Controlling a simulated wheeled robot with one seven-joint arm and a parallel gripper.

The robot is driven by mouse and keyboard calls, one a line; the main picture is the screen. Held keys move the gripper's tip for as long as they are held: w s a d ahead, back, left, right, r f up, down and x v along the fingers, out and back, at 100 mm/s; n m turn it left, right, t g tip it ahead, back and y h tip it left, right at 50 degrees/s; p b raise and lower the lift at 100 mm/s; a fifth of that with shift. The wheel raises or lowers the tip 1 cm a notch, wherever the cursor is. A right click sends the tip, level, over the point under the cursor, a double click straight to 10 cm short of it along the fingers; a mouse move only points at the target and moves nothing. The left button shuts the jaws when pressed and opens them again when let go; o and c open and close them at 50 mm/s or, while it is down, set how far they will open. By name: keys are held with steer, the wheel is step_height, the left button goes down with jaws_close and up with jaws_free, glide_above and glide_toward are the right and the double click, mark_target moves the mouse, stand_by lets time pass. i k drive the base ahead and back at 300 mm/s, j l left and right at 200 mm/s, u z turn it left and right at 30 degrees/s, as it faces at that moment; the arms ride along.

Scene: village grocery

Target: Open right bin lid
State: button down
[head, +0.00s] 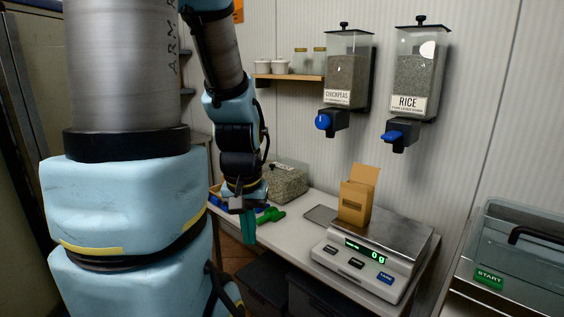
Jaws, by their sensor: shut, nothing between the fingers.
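My gripper (248,228) hangs fingers down in front of the table's left end, with its fingers together and empty. It touches no bin or lid that I can see. Two dark bins stand under the table: the left one (266,276) and the right one (318,296), partly cut off by the frame. Their lids are hard to make out in the shadow. On the wall, the right dispenser, labelled RICE (414,80), has a black knob on its closed top. The left one, labelled CHICKPEAS (347,72), also has a knobbed closed top.
The white table (300,212) holds a scale (365,262) reading 0 g with an open cardboard box (357,195) on it. A clear tub (287,182) and a green scoop (270,216) are behind my gripper. A clear-lidded machine with a START button (489,278) stands at right.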

mark_target(284, 186)
steer(key=u, duration=0.4)
steer(key=i+l+u, duration=0.1)
steer(key=u, duration=0.35)
steer(key=l+u, duration=0.1)
steer(key=u, duration=0.3)
steer(key=l+u, duration=0.1)
steer(key=u, duration=0.3)
steer(key=i+l, duration=0.1)
steer(key=l, duration=0.25)
